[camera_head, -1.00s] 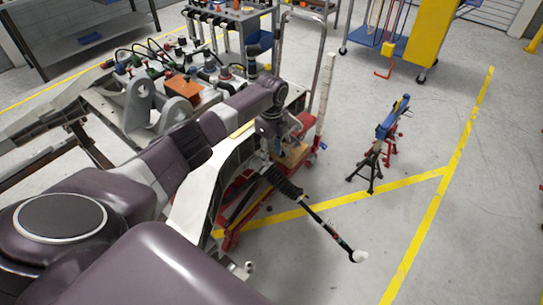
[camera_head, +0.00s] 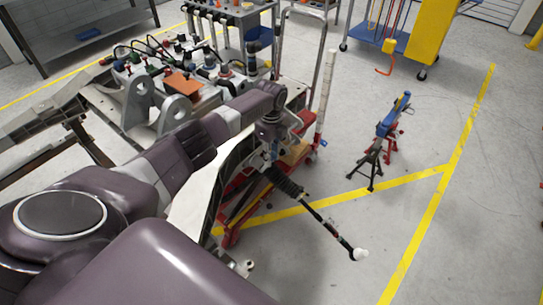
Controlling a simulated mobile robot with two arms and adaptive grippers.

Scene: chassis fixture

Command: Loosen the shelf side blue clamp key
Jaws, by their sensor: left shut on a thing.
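My left arm reaches in from the lower left, over the light metal chassis fixture (camera_head: 200,195). My left gripper (camera_head: 272,142) points down at the fixture's right end. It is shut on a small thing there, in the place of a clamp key. My right gripper is not in view.
A dark rod with a white tip (camera_head: 330,226) sticks out from the fixture's right end. A red trolley (camera_head: 232,232) stands under it. A blue-topped stand (camera_head: 390,125) is on the floor at right. Shelving (camera_head: 85,40) is at upper left. Floor at lower right is clear.

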